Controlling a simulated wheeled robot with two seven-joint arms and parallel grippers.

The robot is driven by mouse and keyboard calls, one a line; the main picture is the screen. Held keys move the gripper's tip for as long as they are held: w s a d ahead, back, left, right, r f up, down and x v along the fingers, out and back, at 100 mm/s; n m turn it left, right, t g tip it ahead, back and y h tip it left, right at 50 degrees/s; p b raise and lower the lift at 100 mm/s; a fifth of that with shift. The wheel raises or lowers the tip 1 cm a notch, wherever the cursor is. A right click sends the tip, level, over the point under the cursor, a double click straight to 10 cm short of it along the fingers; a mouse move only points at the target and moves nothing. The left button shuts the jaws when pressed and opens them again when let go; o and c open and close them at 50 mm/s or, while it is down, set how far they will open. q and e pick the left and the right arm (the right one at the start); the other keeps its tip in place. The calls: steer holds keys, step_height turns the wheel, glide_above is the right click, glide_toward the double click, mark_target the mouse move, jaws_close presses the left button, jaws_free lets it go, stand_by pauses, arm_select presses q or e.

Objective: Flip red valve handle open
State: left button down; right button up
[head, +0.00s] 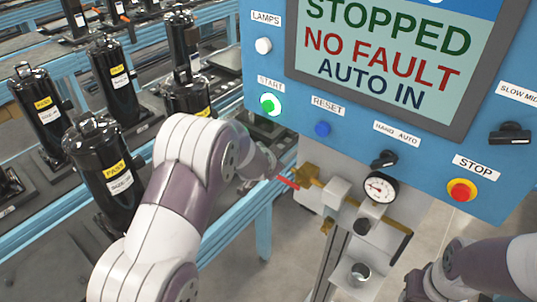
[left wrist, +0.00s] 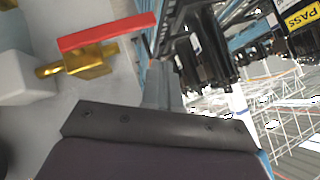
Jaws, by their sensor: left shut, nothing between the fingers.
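The red valve handle (head: 287,182) sticks out to the left of a brass valve (head: 307,175) below the blue control panel. In the left wrist view the red handle (left wrist: 105,33) is a flat bar above the brass valve body (left wrist: 85,60), running roughly along it. My left gripper (head: 262,172) is shut and empty, close to the left end of the handle; its tips are partly hidden by my arm. In the left wrist view its dark edge (left wrist: 150,125) is apart from the handle. My right gripper (head: 425,284) is at the lower right, its fingers not clear.
The blue panel (head: 350,95) with a screen, buttons and a red stop button (head: 461,191) hangs above. A pressure gauge (head: 380,188) and brass pipe are right of the valve. Black compressors (head: 100,160) stand on the conveyor (head: 215,250) at left.

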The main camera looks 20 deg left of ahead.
arm_select(q)
steer(key=s+a+r+b, duration=0.2)
steer(key=s+r+b, duration=0.2)
steer(key=s+r, duration=0.2)
steer(key=shift+s+r, duration=0.4)
steer(key=shift+w+a, duration=0.1)
steer(key=shift+a, duration=0.05)
steer(key=s+d+f+n+g+b, duration=0.1)
steer(key=s+d+f+n+g, duration=0.1)
steer(key=s+f, duration=0.5)
steer(key=s+d+f+n+g+b, duration=0.2)
steer(key=s+f+g, duration=0.4)
steer(key=s, duration=1.1)
steer(key=shift+d+f+n+g+h, duration=0.4)
steer(key=shift+d+f+n, duration=0.15)
steer(key=shift+n, duration=0.55)
